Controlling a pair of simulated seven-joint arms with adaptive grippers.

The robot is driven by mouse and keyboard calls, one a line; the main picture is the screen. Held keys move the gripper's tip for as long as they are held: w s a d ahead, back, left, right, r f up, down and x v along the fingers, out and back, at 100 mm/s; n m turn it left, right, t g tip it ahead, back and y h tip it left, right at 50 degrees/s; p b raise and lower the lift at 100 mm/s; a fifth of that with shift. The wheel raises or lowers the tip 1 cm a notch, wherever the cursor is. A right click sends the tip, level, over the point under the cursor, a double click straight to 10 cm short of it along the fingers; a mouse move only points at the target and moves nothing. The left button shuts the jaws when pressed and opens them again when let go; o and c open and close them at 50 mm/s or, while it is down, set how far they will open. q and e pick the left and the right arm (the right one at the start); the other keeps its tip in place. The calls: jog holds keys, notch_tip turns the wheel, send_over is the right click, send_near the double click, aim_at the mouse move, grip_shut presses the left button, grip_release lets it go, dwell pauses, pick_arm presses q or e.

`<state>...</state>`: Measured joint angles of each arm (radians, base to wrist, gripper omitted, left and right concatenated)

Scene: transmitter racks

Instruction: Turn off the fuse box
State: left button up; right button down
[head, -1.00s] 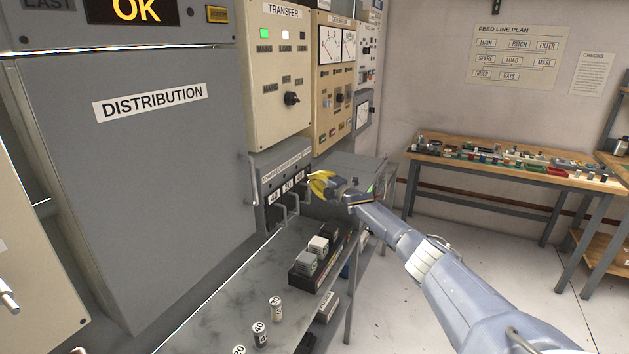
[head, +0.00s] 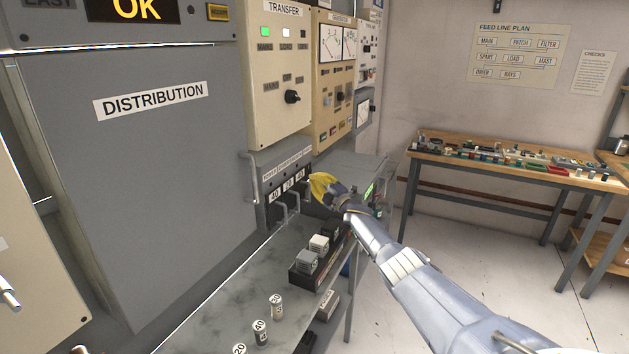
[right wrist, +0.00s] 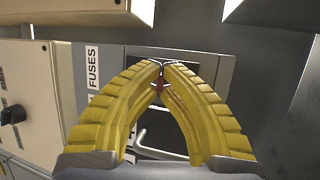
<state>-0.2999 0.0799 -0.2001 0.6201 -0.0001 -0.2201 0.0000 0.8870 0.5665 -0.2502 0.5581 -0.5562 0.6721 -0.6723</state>
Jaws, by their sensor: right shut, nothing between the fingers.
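The fuse box (head: 264,163) is a low grey unit under the transfer panel. Its front has a "FUSES" label (right wrist: 92,68), numbered fuse labels and wire-like handles (head: 281,217). My right gripper (head: 314,179) has yellow ribbed fingers and is at the right end of this front. In the right wrist view the fingertips (right wrist: 162,66) meet in front of a dark recess, with a small red part (right wrist: 160,84) just behind them. A pale bent handle (right wrist: 155,150) shows between the fingers. The fingers hide part of the front, and I cannot tell if they touch it. My left gripper is not in view.
A grey bench (head: 215,315) below holds loose numbered cylinders (head: 276,306) and a dark block tray (head: 300,279). The large distribution cabinet (head: 150,190) stands left. A wooden workbench (head: 430,144) is at the back right. The floor on the right is open.

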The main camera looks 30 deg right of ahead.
jog(key=c, duration=1.6)
grip_release()
jog(key=shift+d, duration=0.1)
jog(key=shift+o, duration=0.2)
jog(key=v, duration=1.2)
